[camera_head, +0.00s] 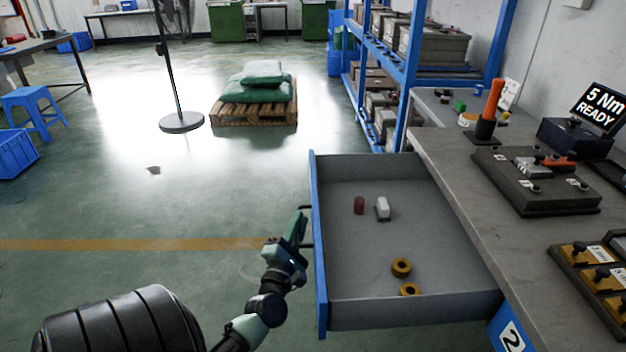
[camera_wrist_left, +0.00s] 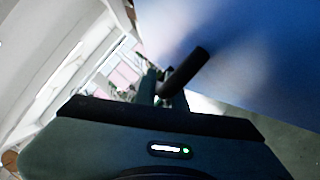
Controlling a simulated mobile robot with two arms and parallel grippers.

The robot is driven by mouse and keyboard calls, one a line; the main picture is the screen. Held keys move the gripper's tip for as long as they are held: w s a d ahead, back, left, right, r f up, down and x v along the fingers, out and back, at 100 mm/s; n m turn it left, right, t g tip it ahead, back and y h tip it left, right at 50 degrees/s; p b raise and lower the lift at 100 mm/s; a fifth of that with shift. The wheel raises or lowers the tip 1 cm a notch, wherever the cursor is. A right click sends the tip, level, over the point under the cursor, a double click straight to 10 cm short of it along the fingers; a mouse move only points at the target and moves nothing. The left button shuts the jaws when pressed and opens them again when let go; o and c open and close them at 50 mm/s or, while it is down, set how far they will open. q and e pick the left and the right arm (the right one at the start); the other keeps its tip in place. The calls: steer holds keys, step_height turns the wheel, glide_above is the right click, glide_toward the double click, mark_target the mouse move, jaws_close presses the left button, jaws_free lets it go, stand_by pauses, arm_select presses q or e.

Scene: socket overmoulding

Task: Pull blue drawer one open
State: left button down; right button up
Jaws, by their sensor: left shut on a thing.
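The blue-fronted drawer (camera_head: 318,240) stands pulled far out from the grey workbench (camera_head: 455,180) in the head view. Its grey inside shows, with a dark red cylinder (camera_head: 359,205), a white block (camera_head: 382,208) and two brass-coloured rings (camera_head: 401,267) lying in it. My left gripper (camera_head: 303,228) is at the outer side of the blue front, shut on the black drawer handle (camera_wrist_left: 185,72). The left wrist view shows the handle close up against the blue front (camera_wrist_left: 240,45). The fingertips are partly hidden there. My right gripper is not in view.
A second blue drawer front (camera_head: 509,336) marked 2 is below, at the bench. A black fixture (camera_head: 530,182) and a torque display (camera_head: 590,120) stand on the bench. A blue shelf rack (camera_head: 409,75) stands behind.

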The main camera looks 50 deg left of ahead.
arm_select(q)
steer(key=shift+s+a+f, duration=0.15)
steer(key=shift+s+a, duration=0.1)
steer(key=shift+s, duration=0.05)
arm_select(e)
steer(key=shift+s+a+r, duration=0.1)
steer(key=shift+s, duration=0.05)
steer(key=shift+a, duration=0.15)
arm_select(q)
steer(key=c, duration=1.8)
jaws_free()
steer(key=shift+o, duration=0.2)
steer(key=v, duration=0.7)
steer(key=shift+s+d, duration=0.2)
steer(key=shift+s, duration=0.1)
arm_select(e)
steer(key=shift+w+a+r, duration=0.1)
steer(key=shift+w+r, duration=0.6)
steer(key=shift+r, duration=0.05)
arm_select(q)
steer(key=shift+f, duration=0.1)
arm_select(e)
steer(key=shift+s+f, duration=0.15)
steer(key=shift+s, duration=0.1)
